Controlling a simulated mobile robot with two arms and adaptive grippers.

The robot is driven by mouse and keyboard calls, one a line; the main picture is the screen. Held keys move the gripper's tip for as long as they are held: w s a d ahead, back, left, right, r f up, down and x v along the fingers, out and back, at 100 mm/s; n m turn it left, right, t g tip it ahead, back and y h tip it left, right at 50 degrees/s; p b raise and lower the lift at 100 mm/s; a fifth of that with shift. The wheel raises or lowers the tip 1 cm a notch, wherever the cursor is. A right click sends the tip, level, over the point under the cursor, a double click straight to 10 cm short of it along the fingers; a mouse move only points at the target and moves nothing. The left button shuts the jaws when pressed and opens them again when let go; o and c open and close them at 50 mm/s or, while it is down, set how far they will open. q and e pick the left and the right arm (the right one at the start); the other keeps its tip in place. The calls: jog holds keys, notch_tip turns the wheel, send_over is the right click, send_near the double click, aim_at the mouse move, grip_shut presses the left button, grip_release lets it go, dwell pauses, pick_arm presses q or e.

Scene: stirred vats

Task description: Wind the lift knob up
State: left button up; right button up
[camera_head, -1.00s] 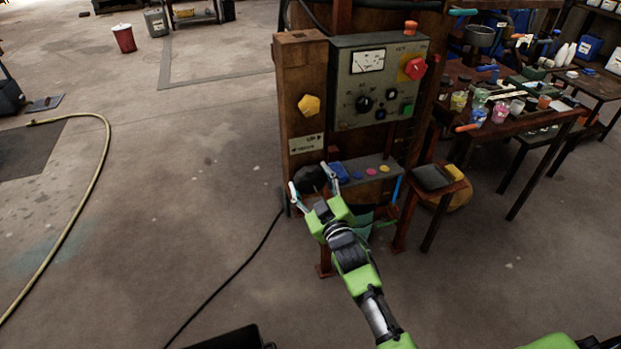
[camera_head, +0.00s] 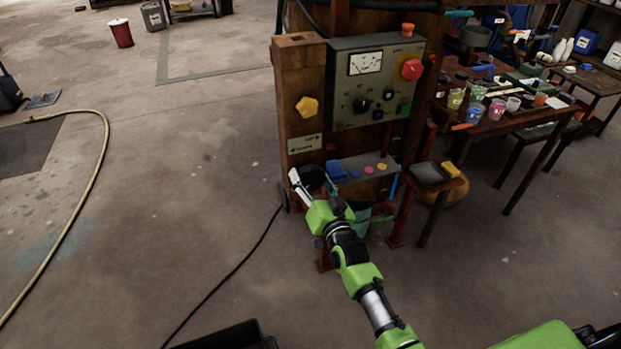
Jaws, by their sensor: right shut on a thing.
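The lift knob (camera_head: 313,174) appears to be the black round one low on the brown post (camera_head: 294,75), under a small sign with arrows (camera_head: 304,143). My right gripper (camera_head: 311,182) is shut on it, with one pale finger along its left side. The other finger is mostly hidden behind the gripper's body and the knob. My right arm comes up from the bottom of the picture. My left gripper is not in view.
A yellow star knob (camera_head: 307,107) sits higher on the post. A grey control box (camera_head: 375,80) has a red knob (camera_head: 412,69). A small shelf with coloured buttons (camera_head: 365,169) is just right of my gripper. A small stand (camera_head: 430,175) and a cluttered table are further right.

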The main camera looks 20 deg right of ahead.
jog(key=m, duration=0.3)
jog(key=shift+f+m, duration=0.2)
jog(key=shift+m, duration=0.2)
jog(key=m, duration=0.4)
jog(key=shift+d+f+m+b, duration=0.1)
jog(key=shift+f+m+b, duration=0.05)
jog(key=shift+m+b, duration=0.2)
jog(key=m+b, duration=0.1)
jog(key=m, duration=0.3)
jog(key=shift+f, duration=0.1)
jog(key=shift+m+b, duration=0.35)
jog(key=shift+m, duration=1.8)
jog(key=o, duration=1.1)
